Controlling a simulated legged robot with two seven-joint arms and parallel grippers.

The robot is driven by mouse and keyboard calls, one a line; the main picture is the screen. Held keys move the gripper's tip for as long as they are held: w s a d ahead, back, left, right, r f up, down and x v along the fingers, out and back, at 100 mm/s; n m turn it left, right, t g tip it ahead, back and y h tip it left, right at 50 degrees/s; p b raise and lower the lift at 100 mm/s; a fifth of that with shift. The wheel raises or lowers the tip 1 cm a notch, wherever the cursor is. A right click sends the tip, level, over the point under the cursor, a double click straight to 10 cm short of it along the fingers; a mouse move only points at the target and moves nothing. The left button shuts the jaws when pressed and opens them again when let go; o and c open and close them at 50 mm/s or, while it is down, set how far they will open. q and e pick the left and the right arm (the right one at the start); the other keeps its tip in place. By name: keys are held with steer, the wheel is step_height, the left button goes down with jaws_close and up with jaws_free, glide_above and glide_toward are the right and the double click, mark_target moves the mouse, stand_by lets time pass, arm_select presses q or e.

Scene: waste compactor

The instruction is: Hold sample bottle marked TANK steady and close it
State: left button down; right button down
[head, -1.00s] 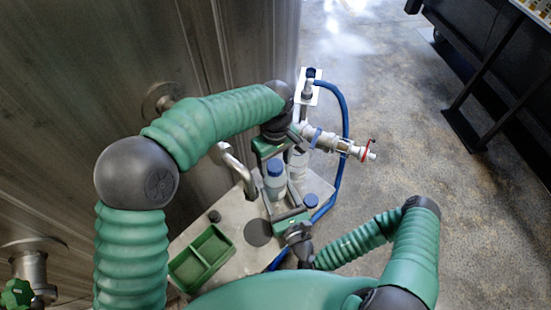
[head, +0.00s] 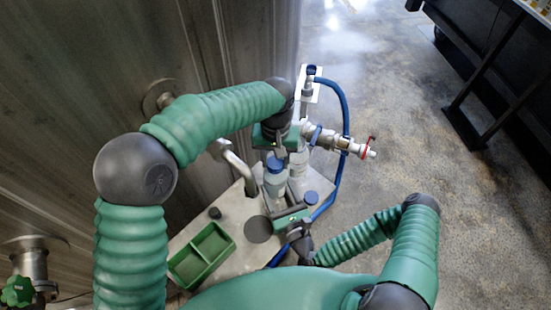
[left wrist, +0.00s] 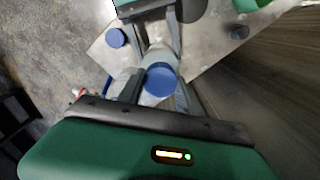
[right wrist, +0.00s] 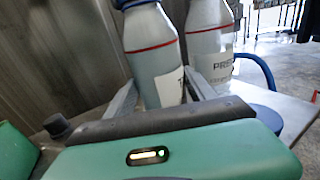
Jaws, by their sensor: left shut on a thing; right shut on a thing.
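The sample bottle (right wrist: 152,55) is pale with a red line, and a blue cap (left wrist: 161,77) sits at its mouth. Only part of its label shows in the right wrist view, so I cannot read TANK. The bottle (head: 275,184) stands upright on the worktop in the head view. My left gripper (left wrist: 157,92) is above it, with its fingers on either side of the cap. My right gripper (right wrist: 165,92) is low at the front, shut on the bottle's body. How far the cap is screwed on cannot be told.
A second bottle (right wrist: 210,40), labelled PRE..., stands close behind. A blue round cap (head: 311,198) is at the right. A green divided tray (head: 202,254) lies at the worktop's front left. A sampling valve (head: 340,143) and blue hose (head: 345,105) are beyond. A bent metal pipe (head: 238,165) stands left.

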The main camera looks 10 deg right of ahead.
arm_select(q)
steer(key=m, duration=1)
steer(key=shift+w+m, duration=0.1)
steer(key=shift+m, duration=0.3)
steer(key=c, duration=0.7)
jaws_free()
step_height(320, 180, up, 12)
steer(key=shift+d+f, duration=0.1)
steer(key=shift+d, duration=0.05)
arm_select(e)
steer(key=shift+c, duration=1.2)
jaws_free()
steer(key=shift+s, duration=0.1)
arm_select(q)
steer(key=shift+r+p, duration=0.45)
arm_select(e)
steer(key=s+d, duration=0.2)
steer(key=s, duration=1.4)
steer(key=shift+s+d, duration=0.2)
steer(key=shift+d, duration=0.1)
